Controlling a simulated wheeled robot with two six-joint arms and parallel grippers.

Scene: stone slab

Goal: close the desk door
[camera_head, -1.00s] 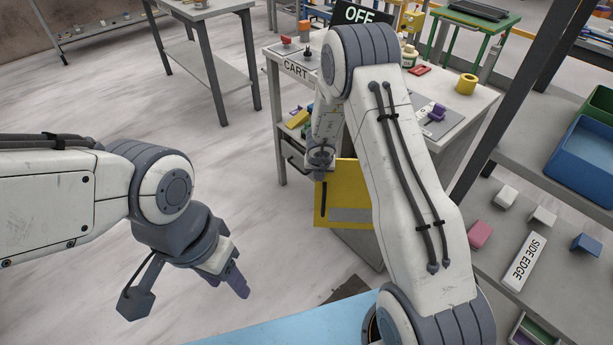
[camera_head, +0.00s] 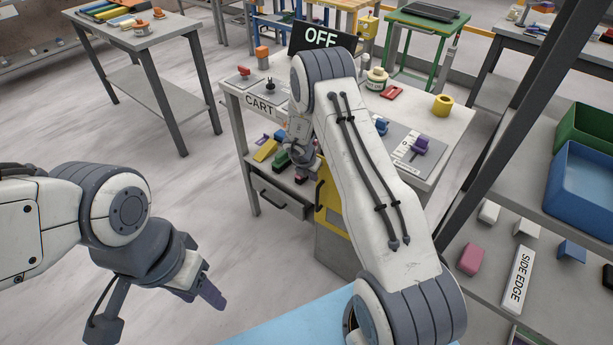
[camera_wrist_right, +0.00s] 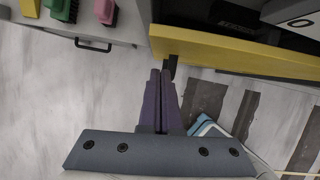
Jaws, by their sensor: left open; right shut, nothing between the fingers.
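The desk door is the yellow panel (camera_head: 329,222) low on the front of the grey desk, with a dark bar handle (camera_head: 319,196); my right arm hides part of it. In the right wrist view the door's yellow top edge (camera_wrist_right: 240,50) slants across, with a dark opening behind it, so it stands partly open. My right gripper (camera_wrist_right: 160,73) is shut and empty, its tips close to the door's outer side by the handle; I cannot tell whether they touch. In the head view my left gripper (camera_head: 213,292) is open and empty, away from the desk over the floor.
A drawer (camera_head: 278,195) sits left of the door, under a shelf with several coloured items (camera_head: 267,150). The desktop (camera_head: 452,125) carries an OFF sign (camera_head: 322,38) and a yellow roll (camera_head: 442,105). A shelf rack with a blue bin (camera_head: 590,185) stands at right. Floor at left is free.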

